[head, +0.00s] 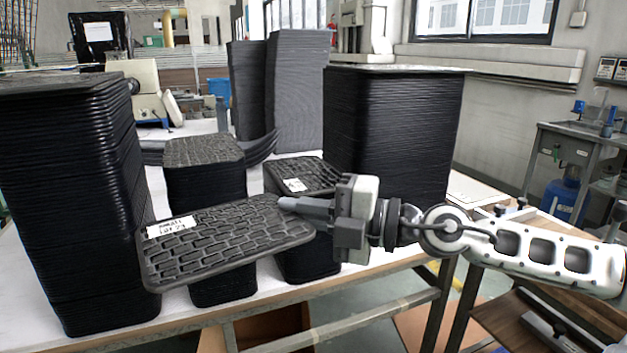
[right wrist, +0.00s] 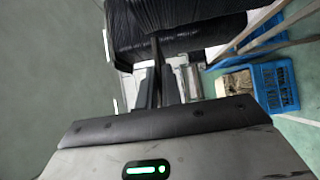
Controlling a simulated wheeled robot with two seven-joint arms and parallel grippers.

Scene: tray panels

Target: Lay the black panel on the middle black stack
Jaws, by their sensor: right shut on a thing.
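The black panel (head: 225,242), with a brick-like relief and a white label at its left end, hangs tilted in front of the short stacks in the head view. My right gripper (head: 292,203) is shut on its right edge. Behind the panel stand two short black stacks between the tall ones: a left one (head: 204,152) and a right one (head: 318,172) with a white label on top. The panel hides part of both and is apart from their tops. In the right wrist view my gripper's fingers (right wrist: 160,78) point at dark panel material. My left gripper is not in view.
A tall black stack (head: 70,180) stands at the left, close to the panel, and another (head: 395,130) at the right. Grey stacks (head: 298,90) rise behind. The white table's (head: 170,325) front edge is near. A blue crate (right wrist: 275,88) shows in the wrist view.

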